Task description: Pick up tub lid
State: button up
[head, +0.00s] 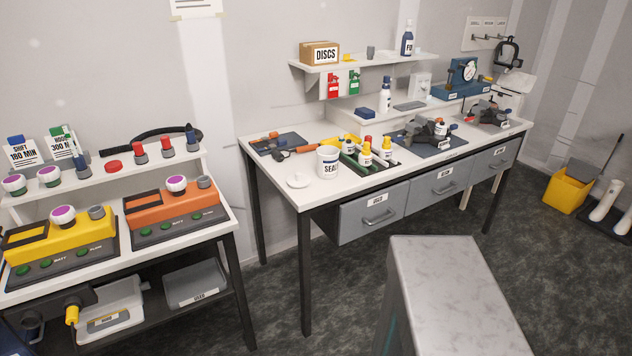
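The tub lid (298,180) looks like a flat white disc with a small raised knob. It lies on the white bench top near the left front corner. The white tub (328,163), marked with black letters starting "SEA", stands upright just to the right of the lid, apart from it. Its top is too small to read clearly. My gripper does not show in the head view.
The long bench (322,196) has several bottles, a dark mat (278,144) with tools, and grey drawers (372,214) below. A second table (222,214) with yellow and orange units stands left. Dark floor (290,310) is clear between them.

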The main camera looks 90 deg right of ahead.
aim_at(298, 180)
jog(key=z, duration=4.85)
jog(key=i, duration=0.1)
jog(key=u, duration=3.45)
jog(key=k, duration=0.6)
jog(key=u, duration=0.15)
jog(key=i, duration=0.65)
jog(key=z, duration=0.05)
